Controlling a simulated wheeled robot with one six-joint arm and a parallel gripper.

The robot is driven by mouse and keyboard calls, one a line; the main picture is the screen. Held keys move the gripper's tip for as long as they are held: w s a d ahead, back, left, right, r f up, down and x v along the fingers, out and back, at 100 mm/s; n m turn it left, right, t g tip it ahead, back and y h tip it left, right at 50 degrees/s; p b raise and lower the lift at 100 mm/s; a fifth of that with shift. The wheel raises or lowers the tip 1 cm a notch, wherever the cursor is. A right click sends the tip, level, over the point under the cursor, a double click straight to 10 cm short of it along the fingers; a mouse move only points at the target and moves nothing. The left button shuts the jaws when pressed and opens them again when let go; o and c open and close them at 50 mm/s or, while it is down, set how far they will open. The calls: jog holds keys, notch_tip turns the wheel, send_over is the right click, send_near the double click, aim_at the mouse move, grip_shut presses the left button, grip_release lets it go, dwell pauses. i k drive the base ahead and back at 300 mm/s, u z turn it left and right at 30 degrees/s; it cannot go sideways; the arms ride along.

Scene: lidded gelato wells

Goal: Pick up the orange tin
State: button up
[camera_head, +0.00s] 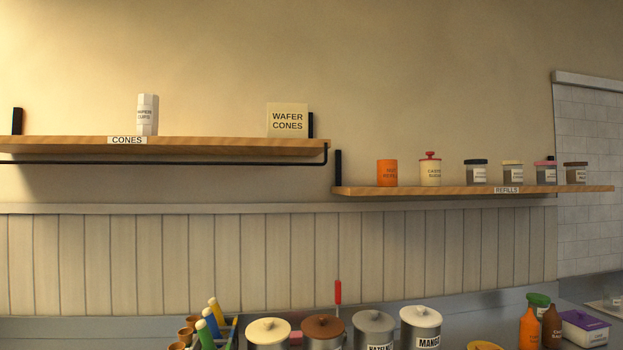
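The orange tin (387,173) stands upright at the left end of the lower right wooden shelf (450,191), which bears a "REFILLS" label. Its own label is too small to read fully. A cream canister with a red lid (430,170) stands to its right, with a gap between them. My gripper is not in view.
Several small lidded jars (476,173) stand further right on that shelf. A higher shelf (200,147) at left holds a white container (147,115) and a wafer cones box (288,120). Below, lidded wells (373,325) and bottles (530,325) line the counter.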

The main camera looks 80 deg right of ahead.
aim_at(387, 169)
jog(key=u, duration=0.25)
jog(key=k, duration=1.1)
jog(key=z, duration=1.2)
